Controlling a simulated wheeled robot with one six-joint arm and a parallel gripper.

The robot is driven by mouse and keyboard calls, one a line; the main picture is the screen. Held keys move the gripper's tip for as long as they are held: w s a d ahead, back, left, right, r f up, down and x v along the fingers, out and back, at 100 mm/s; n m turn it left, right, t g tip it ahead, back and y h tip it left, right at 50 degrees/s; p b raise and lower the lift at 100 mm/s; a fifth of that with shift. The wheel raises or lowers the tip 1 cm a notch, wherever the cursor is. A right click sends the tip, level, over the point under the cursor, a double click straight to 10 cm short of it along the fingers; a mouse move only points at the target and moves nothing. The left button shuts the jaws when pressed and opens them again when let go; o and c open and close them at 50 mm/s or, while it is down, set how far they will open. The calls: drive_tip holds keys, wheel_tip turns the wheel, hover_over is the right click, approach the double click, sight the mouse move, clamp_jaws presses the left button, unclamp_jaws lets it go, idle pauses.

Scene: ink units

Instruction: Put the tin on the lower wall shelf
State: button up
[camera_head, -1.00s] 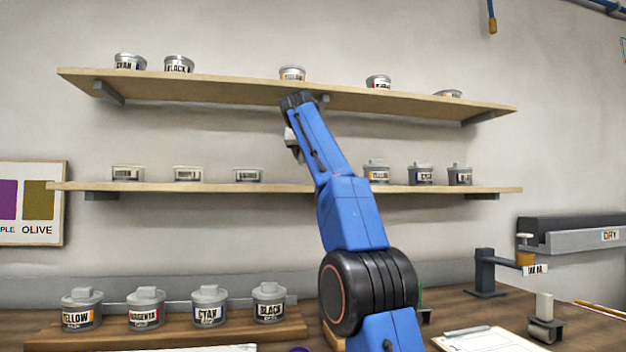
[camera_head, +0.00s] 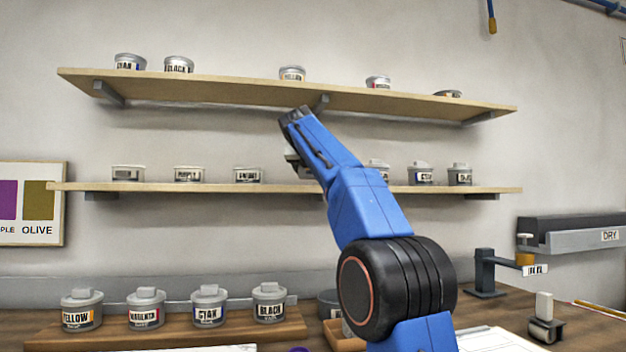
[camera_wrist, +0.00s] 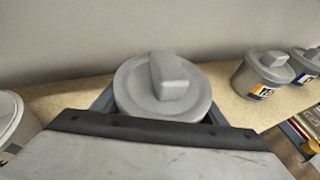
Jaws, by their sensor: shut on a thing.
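My gripper (camera_wrist: 160,108) is shut on a grey round tin (camera_wrist: 165,82) with a block-shaped knob on its lid. The wrist view looks down on the lid; the tin's label is hidden. The tin is over the lower wall shelf (camera_head: 215,187), which also shows in the wrist view (camera_wrist: 85,92); I cannot tell whether its base touches the board. In the head view the grey gripper (camera_head: 295,163) shows just left of my blue arm, close above the lower shelf, and the held tin is mostly or wholly hidden.
A yellow-labelled tin (camera_wrist: 262,74) stands to the right on the lower shelf, apart from the held tin, with a cyan one (camera_head: 421,174) beyond. A lidded tin (camera_head: 247,174) stands left. The upper shelf (camera_head: 230,88) overhangs. Labelled tins line a wooden rack (camera_head: 110,340) below.

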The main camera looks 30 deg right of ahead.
drive_tip(key=shift+s+f, duration=0.1)
drive_tip(key=shift+f, duration=0.65)
drive_tip(key=shift+w+f, duration=0.25)
drive_tip(key=shift+f, duration=0.05)
drive_tip(key=o, duration=1.5)
drive_tip(key=shift+f, duration=0.15)
drive_tip(key=shift+c, duration=0.2)
drive_tip(key=shift+s+a+r, duration=0.1)
drive_tip(key=shift+s+r, duration=0.05)
drive_tip(key=shift+r, duration=0.05)
drive_tip(key=v, duration=1.1)
drive_tip(key=shift+s+a+r, duration=0.1)
drive_tip(key=shift+s+r, duration=0.05)
drive_tip(key=shift+s, duration=0.1)
